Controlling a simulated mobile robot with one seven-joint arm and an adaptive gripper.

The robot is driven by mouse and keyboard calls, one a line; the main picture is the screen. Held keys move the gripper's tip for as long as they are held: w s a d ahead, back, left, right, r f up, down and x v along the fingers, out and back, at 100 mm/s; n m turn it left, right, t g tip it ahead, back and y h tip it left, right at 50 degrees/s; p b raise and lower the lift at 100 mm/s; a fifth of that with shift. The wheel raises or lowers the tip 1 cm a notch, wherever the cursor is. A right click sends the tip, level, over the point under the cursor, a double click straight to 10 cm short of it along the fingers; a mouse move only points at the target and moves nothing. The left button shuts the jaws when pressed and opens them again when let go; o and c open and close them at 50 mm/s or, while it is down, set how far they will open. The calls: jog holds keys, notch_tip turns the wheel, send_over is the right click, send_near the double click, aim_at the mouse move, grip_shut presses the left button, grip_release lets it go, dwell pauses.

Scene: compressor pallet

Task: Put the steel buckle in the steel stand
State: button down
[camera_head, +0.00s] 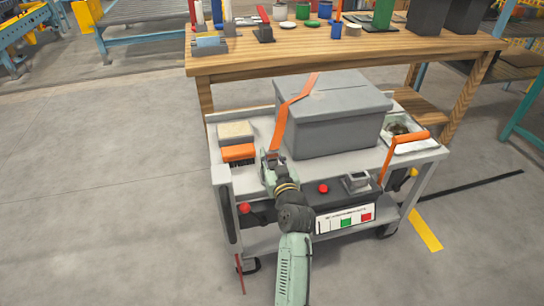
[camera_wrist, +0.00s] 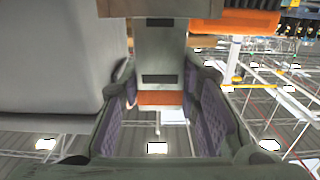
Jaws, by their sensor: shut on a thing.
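My gripper (camera_head: 270,163) is at the front left of the grey lidded box, near the cart's front edge. In the wrist view its purple-padded fingers (camera_wrist: 163,95) stand either side of the steel buckle (camera_wrist: 160,58), a grey plate with dark slots and a band of orange. The gripper is shut on it. In the head view the gripper mostly hides the buckle. An orange strap (camera_head: 279,130) runs from the box lid down to the gripper. A small steel holder (camera_head: 356,182), which looks like the steel stand, sits at the cart's front edge, right of my gripper.
The grey box (camera_head: 335,125) fills the middle of the cart (camera_head: 225,178). An orange block (camera_head: 238,153) lies left of my gripper. A second orange strap (camera_head: 388,160) hangs at the right, beside a white tray (camera_head: 402,122).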

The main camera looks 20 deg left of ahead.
jog(key=shift+f+b, duration=0.2)
jog(key=shift+b, duration=0.1)
jog(key=c, duration=1.2)
grip_release()
jog(key=shift+r, duration=0.1)
jog(key=shift+r+p, duration=0.2)
jog(key=shift+p, duration=0.1)
jog(key=b+v, duration=0.3)
jog(key=v, duration=0.9)
